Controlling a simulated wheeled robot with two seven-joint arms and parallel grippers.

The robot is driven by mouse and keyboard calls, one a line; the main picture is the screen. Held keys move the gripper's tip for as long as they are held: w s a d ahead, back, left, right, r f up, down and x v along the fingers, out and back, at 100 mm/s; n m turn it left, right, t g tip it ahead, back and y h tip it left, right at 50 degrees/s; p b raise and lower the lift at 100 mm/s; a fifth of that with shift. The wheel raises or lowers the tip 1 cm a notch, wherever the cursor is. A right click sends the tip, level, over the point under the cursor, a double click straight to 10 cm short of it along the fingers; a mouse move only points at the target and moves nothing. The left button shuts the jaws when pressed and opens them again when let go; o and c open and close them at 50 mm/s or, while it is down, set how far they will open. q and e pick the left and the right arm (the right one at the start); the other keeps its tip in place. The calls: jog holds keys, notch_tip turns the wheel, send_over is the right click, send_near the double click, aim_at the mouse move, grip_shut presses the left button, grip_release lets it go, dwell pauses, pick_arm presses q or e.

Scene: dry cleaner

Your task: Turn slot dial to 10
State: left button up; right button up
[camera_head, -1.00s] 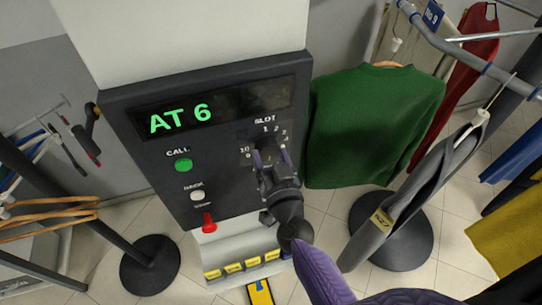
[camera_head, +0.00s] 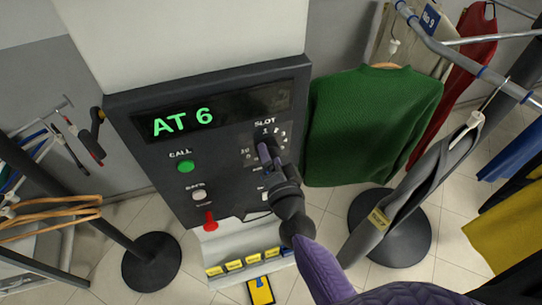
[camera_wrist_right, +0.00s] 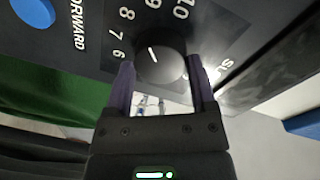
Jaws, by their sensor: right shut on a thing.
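The slot dial (camera_wrist_right: 160,62) is a round black knob with a white pointer line, on the dark control panel (camera_head: 230,200). In the right wrist view its pointer leans toward the area around 8 and 9, short of the printed 10. My right gripper (camera_head: 268,155) is at the dial in the head view and hides much of it. In the wrist view its two purple fingers (camera_wrist_right: 162,82) are shut on the dial's sides. The display (camera_head: 183,122) reads AT 6 in green. My left gripper is not in view.
A blue button (camera_wrist_right: 34,12) shows in the wrist view. A green sweater (camera_head: 375,125) hangs close on the right.

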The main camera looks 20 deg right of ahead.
jog(key=m+y, duration=0.1)
jog(key=m, duration=0.6)
jog(key=shift+m, duration=0.4)
dwell(0.5)
jog(key=o, duration=1.2)
jog(key=shift+d, duration=0.1)
jog(key=s, duration=0.3)
jog(key=s+b, duration=0.1)
jog(key=s, duration=0.2)
jog(key=s+b, duration=0.1)
jog(key=s, duration=0.3)
jog(key=shift+d+r, duration=0.15)
jog(key=shift+r, duration=0.25)
